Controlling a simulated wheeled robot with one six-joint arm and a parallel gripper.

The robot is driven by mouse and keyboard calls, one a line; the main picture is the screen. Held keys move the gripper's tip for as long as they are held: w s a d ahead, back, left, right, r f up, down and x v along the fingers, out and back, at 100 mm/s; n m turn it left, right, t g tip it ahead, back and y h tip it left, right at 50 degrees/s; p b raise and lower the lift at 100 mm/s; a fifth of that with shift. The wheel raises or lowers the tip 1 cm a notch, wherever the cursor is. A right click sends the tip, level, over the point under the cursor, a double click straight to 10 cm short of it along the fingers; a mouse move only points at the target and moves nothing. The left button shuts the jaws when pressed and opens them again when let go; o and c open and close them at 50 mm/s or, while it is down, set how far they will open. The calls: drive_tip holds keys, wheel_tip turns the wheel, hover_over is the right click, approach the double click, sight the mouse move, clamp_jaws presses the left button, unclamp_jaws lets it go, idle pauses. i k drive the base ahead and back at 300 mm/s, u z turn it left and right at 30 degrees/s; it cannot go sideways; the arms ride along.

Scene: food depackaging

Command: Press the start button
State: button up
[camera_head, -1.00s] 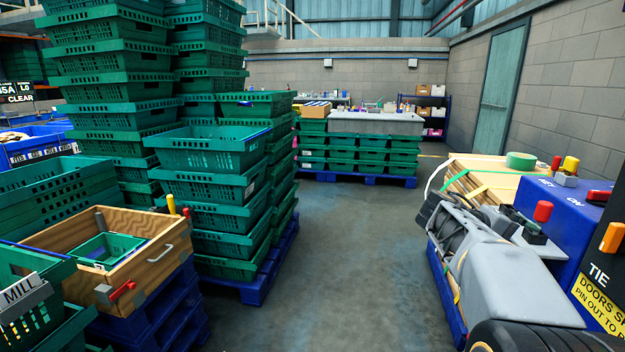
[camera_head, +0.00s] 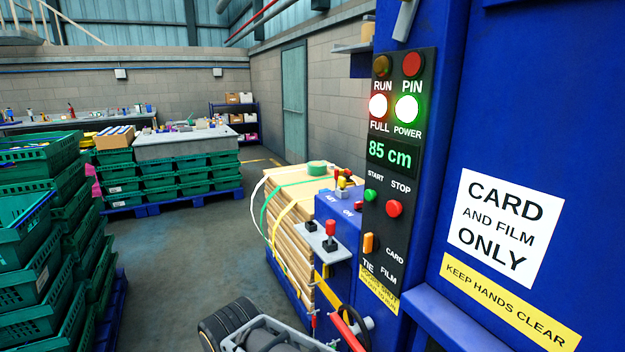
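The green start button (camera_head: 371,195) is on a black control panel (camera_head: 384,236) on the blue machine, below the word START. The red stop button (camera_head: 394,208) is just right of it and slightly lower. A display (camera_head: 391,153) above them reads 85 cm. The FULL lamp (camera_head: 378,106) and POWER lamp (camera_head: 407,108) glow brightly; the RUN and PIN lamps are dark. A grey and black part of my arm (camera_head: 262,332) shows at the bottom edge, below and left of the panel, apart from the button. My gripper's fingers cannot be made out clearly.
A blue box with levers (camera_head: 340,215) and a strapped card bale (camera_head: 290,215) stand left of the panel. An orange switch (camera_head: 368,243) is below the buttons. Green crates (camera_head: 30,255) are stacked at left. The floor (camera_head: 190,270) between is clear.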

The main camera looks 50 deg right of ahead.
sight(370, 194)
drive_tip(key=z, duration=1.95)
